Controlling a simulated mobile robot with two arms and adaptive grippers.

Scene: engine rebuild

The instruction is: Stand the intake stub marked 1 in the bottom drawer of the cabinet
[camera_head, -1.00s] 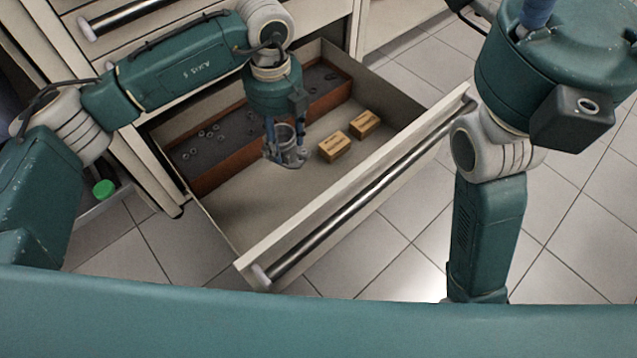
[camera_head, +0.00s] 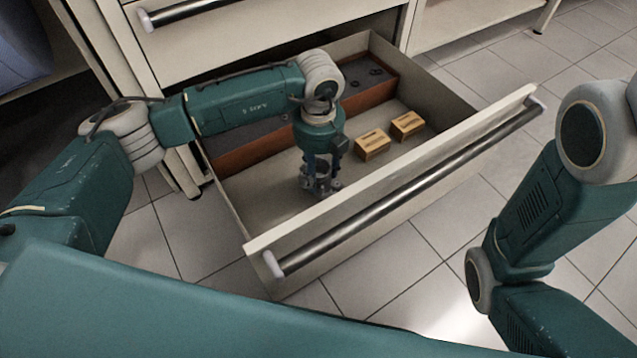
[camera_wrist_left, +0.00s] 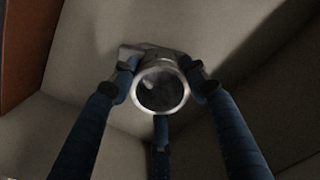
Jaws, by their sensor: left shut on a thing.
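The intake stub (camera_head: 319,182) is a grey metal tube with a flange at its lower end. My left gripper (camera_head: 320,172) points down into the open bottom drawer (camera_head: 262,203) and is shut on the stub, which is upright. In the left wrist view the stub's round open mouth (camera_wrist_left: 160,90) sits between my blue fingers, with the flange near the drawer floor. I cannot tell whether the flange touches the floor. No mark can be read on the stub. My right gripper is out of view; only the right arm shows.
A brown divider (camera_head: 235,160) separates a rear strip holding small parts. The drawer front with its long bar handle (camera_head: 400,195) lies nearest me. Bare drawer floor surrounds the stub.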

